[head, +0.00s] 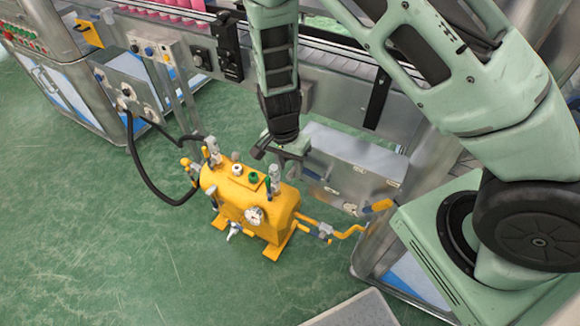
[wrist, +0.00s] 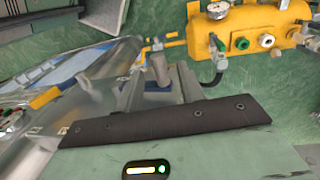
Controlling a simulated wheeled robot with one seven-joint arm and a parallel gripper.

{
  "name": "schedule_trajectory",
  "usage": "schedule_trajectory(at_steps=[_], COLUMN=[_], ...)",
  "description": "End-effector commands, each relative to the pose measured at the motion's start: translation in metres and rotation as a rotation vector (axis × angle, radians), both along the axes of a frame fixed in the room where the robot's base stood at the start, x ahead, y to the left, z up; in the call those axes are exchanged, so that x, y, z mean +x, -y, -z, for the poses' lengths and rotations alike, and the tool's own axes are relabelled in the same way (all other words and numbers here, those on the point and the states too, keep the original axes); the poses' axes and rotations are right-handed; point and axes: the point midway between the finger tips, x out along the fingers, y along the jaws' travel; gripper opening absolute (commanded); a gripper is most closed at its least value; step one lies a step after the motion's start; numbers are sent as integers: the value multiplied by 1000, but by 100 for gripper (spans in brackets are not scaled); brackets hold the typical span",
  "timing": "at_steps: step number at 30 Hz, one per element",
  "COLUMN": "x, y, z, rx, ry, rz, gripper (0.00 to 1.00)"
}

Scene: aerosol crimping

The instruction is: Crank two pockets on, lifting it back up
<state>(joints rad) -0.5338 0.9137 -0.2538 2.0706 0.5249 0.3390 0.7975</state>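My gripper (head: 284,148) points down beside a steel box on the front of the line in the head view. In the wrist view its grey fingers (wrist: 159,93) show beyond a dark bar. A short grey upright knob (wrist: 159,68), which looks like a crank handle, shows between or just beyond the fingertips. I cannot tell whether the fingers touch it. In the head view the arm and gripper hide most of that spot. The pockets of the line cannot be made out.
A yellow tank (head: 238,199) with gauge, valves and pipes stands on the green floor close to my gripper. A black hose (head: 143,177) loops to its left. The steel box (head: 352,166) lies right of my gripper. Open floor lies at the lower left.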

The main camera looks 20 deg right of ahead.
Motion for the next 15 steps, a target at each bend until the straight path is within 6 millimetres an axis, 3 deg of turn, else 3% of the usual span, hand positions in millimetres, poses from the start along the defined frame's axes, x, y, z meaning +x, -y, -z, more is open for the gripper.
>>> schedule_trajectory(at_steps=[4,13,14,15], x=[-1,-1,-1,-1], y=[1,1,1,1], z=[11,13,13,13], rx=[-1,0,0,0], ry=[-1,0,0,0], rz=[1,0,0,0], gripper=[39,39,36,25])
